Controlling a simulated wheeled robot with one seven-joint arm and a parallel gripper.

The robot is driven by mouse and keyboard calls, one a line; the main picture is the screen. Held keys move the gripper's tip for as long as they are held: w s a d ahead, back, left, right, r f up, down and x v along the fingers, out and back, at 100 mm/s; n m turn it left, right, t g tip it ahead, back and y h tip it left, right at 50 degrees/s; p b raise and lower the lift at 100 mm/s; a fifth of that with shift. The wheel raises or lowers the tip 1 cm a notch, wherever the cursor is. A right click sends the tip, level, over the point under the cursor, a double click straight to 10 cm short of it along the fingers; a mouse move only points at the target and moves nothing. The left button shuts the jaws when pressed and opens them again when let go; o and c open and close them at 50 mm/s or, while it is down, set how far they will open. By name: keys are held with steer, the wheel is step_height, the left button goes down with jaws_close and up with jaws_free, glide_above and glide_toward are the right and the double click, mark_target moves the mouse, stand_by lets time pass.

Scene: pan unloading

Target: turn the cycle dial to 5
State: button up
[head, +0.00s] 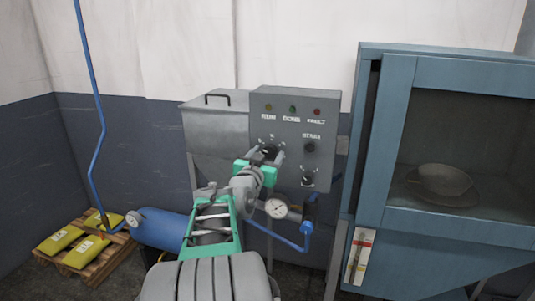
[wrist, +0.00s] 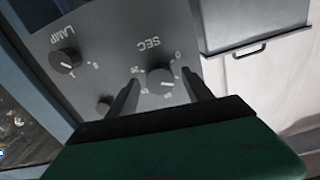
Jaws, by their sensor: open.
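The cycle dial (wrist: 160,81) is a round grey knob on the control panel, marked SEC in the wrist view, where the lettering appears upside down. Small numbers ring it, with a 0 at its upper right; its setting is too small to read surely. My gripper (wrist: 163,76) is open, one finger on each side of the dial, and I see a gap around the knob. In the head view my gripper (head: 266,158) is at the panel's left part and partly hides the dial.
The grey panel (head: 290,105) also carries RUN, DONE and FAULT lamps, a START button (head: 309,147) and a LAMP knob (head: 308,180). In the wrist view, the LAMP knob (wrist: 65,60) and button (wrist: 103,103) lie left of my fingers. A blue cabinet (head: 390,150) stands at right.

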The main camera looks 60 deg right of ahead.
steer(key=shift+c, duration=0.5)
jaws_close()
steer(key=shift+f+b, duration=0.2)
steer(key=shift+b, duration=1.2)
steer(key=shift+r+m, duration=0.1)
steer(key=shift+m, duration=0.2)
steer(key=shift+r, duration=0.15)
steer(key=shift+o, duration=0.5)
jaws_free()
steer(key=shift+a, duration=0.1)
